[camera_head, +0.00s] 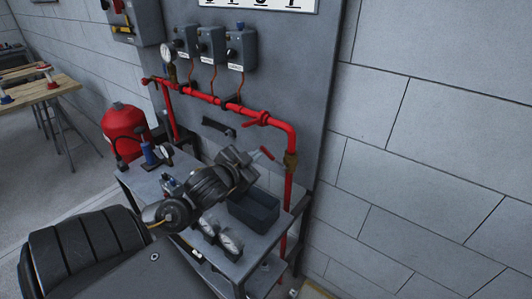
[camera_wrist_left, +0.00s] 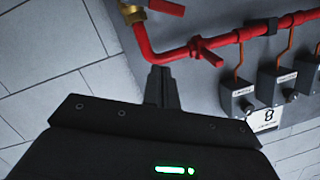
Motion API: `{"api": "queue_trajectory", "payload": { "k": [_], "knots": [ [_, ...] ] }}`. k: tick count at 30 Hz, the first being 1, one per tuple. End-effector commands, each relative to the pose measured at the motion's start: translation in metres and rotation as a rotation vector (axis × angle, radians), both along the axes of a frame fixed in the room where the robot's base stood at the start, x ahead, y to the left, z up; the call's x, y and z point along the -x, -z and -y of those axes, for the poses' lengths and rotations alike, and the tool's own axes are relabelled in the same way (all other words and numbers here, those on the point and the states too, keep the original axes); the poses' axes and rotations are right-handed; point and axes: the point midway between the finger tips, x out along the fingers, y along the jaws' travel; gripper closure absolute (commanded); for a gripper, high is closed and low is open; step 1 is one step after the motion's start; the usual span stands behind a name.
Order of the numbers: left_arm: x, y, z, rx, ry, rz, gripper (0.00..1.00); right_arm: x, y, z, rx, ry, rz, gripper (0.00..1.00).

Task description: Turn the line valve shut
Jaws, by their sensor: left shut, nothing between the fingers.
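A brass valve (camera_head: 291,160) sits on the vertical red pipe at the right end of the line. Its red lever (camera_head: 267,153) points up and left in the head view. In the left wrist view the brass body (camera_wrist_left: 130,14) and red lever (camera_wrist_left: 166,7) are at the top edge. A second red handle (camera_head: 257,119) is on the horizontal pipe; it also shows in the left wrist view (camera_wrist_left: 205,52). My left gripper (camera_head: 254,164) is shut and empty, close to the brass valve's lever; contact cannot be told. My right gripper is out of view.
A grey cart (camera_head: 262,241) stands below, with a dark bin (camera_head: 254,210) and gauges (camera_head: 230,243). Several grey switch boxes (camera_head: 241,50) hang above the red pipe (camera_head: 201,96). A red tank (camera_head: 124,130) stands left. The block wall right of the panel is bare.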

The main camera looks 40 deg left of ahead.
Motion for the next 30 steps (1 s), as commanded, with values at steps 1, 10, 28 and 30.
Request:
{"api": "queue_trajectory", "payload": {
  "k": [1, 10, 28, 30],
  "knots": [
    [0.0, -0.001, 0.0, 0.0, 0.0, 0.002, 1.0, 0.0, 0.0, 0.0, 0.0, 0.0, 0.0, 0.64],
    [-0.027, 0.006, -0.007, -0.006, -0.001, 0.001, 1.0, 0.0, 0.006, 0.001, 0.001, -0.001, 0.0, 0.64],
    [-0.094, 0.048, -0.039, 0.0, -0.002, -0.005, 1.0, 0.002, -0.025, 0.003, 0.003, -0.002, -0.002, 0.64],
    [-0.093, 0.052, -0.041, -0.001, -0.002, -0.004, 1.0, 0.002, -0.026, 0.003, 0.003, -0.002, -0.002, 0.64]
  ]
}}
